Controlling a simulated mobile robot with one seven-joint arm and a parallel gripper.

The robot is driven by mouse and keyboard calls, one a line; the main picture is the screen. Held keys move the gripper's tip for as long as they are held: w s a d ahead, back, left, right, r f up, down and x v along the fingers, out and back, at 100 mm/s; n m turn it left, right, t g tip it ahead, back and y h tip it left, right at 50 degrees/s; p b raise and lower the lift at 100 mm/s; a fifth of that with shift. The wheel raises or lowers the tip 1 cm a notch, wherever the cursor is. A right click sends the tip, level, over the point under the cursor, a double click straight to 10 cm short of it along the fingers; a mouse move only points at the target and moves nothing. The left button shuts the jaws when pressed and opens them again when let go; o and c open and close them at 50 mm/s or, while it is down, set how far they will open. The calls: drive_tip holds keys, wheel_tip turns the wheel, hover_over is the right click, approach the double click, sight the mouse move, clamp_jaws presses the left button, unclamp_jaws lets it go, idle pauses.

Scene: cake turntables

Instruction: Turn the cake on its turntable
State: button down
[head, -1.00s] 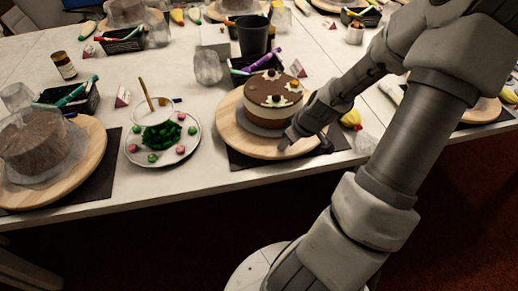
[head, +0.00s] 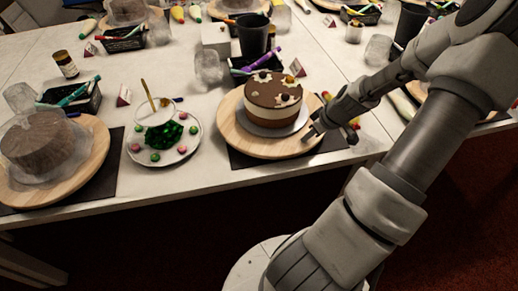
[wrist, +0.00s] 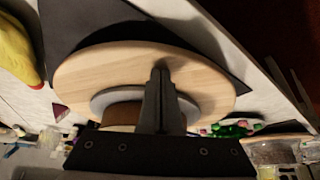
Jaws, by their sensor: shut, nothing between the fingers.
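The round cake (head: 274,103), with brown and cream layers and small decorations on top, stands on a grey disc on the wooden turntable (head: 238,138). In the wrist view the turntable (wrist: 95,70) fills the middle, and most of the cake is hidden behind my gripper; a brown strip of its side (wrist: 122,114) shows. My gripper (head: 312,133) is at the turntable's right front rim, apart from the cake. Its fingers (wrist: 160,73) are together and empty, over or on the wood; I cannot tell whether they touch it.
A plate (head: 188,152) with a cup and green and pink sweets stands left of the turntable. Farther left is another covered cake (head: 38,145) on a board. A black cup (head: 252,36) and a pen tray (head: 245,72) stand behind. The table's front edge is close.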

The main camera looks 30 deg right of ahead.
drive_tip(key=shift+d, duration=0.75)
wheel_tip(320, 180, up, 3)
drive_tip(key=p, duration=0.2)
drive_tip(key=shift+p, duration=0.4)
drive_tip(key=shift+f, duration=0.1)
drive_tip(key=shift+a, duration=0.15)
